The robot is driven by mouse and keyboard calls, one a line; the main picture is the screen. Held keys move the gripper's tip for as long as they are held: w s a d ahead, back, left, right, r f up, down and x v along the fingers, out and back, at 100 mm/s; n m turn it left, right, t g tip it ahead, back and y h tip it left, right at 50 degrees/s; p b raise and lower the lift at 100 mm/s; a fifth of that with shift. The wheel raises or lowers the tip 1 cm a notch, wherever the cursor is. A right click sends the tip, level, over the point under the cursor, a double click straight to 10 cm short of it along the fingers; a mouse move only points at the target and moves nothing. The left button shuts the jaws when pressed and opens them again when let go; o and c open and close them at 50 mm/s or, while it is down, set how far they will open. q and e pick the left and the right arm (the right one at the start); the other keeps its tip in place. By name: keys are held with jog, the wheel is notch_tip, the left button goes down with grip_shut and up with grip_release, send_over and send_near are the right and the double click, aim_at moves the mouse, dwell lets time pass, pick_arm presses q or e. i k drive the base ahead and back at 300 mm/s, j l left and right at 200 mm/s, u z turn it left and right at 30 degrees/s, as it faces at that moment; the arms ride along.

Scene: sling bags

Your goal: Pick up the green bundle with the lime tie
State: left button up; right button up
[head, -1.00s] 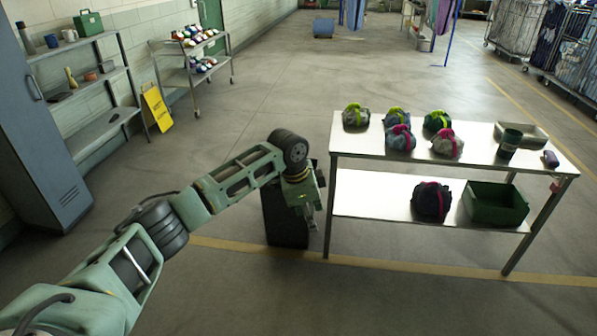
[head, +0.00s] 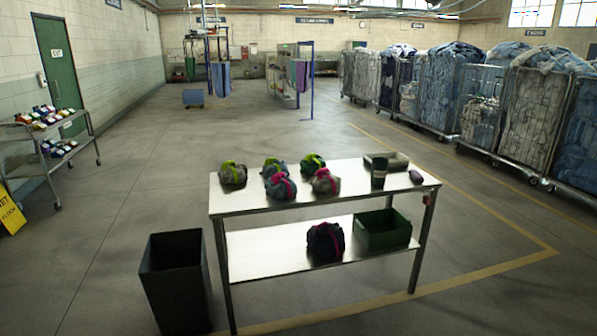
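The green bundle with the lime tie (head: 312,164) sits on the table top (head: 350,194), at the back of a small cluster of bundles. Beside it are a bluish bundle with a lime tie (head: 270,168) and a grey bundle with a lime tie (head: 233,176). In front of them are a blue bundle with a magenta tie (head: 280,187) and a grey bundle with a magenta tie (head: 325,182). Neither of my grippers is in view.
A grey tray (head: 390,161), a dark cup (head: 379,174) and a small purple item (head: 416,176) stand at the table's right. The lower shelf holds a dark bundle (head: 325,243) and a green crate (head: 383,231). A black bin (head: 178,285) stands left of the table.

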aim_at(312, 162)
jog(key=i+l+u, duration=0.15)
jog(key=i, duration=0.35)
jog(key=i+l+u, duration=0.15)
jog(key=i, duration=0.35)
jog(key=i+l+u, duration=0.15)
jog(key=i, duration=0.35)
jog(key=i+l+u, duration=0.15)
jog(key=i+l, duration=0.25)
